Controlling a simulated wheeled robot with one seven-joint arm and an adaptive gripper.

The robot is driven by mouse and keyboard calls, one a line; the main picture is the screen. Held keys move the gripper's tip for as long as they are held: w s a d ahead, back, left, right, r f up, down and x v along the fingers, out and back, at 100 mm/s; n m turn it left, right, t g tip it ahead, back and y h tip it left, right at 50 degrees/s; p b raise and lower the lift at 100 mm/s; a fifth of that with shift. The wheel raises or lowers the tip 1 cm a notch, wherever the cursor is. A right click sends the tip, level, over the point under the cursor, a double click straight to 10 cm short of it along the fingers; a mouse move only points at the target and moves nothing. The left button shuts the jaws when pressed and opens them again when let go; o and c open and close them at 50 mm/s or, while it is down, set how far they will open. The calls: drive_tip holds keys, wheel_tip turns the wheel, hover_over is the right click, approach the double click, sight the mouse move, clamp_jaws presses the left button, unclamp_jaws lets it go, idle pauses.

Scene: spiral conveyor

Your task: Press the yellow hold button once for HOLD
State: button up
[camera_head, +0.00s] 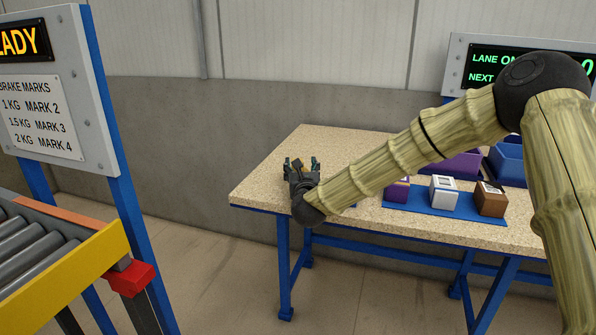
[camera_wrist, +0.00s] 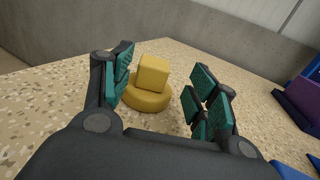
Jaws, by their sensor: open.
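A yellow block (camera_wrist: 152,72) sits on a round yellow disc (camera_wrist: 147,97) on the speckled tabletop; together they look like the yellow hold button. My gripper (camera_wrist: 163,85) is open, and in the wrist view the block and disc show between its two green-padded fingers, nearer the left one. I cannot tell whether the left finger touches them. In the head view my gripper (camera_head: 301,163) is low over the left end of the table, and the button is mostly hidden by it there.
The speckled table (camera_head: 262,186) has a blue mat (camera_head: 421,206) with several small boxes, including a white one (camera_head: 444,191) and a brown one (camera_head: 490,199). Blue and purple bins stand behind them. A lane sign (camera_head: 488,67) is at the back right. A roller conveyor (camera_head: 75,275) is at left.

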drive_tip(key=w, duration=0.1)
drive_tip(key=w+a, duration=0.1)
drive_tip(key=w, duration=0.1)
drive_tip(key=shift+r, duration=0.1)
drive_tip(key=shift+w, duration=0.7)
drive_tip(key=c, duration=1.3)
wheel_tip(320, 180, up, 10)
drive_tip(key=shift+r+p, duration=0.1)
drive_tip(key=shift+p, duration=0.25)
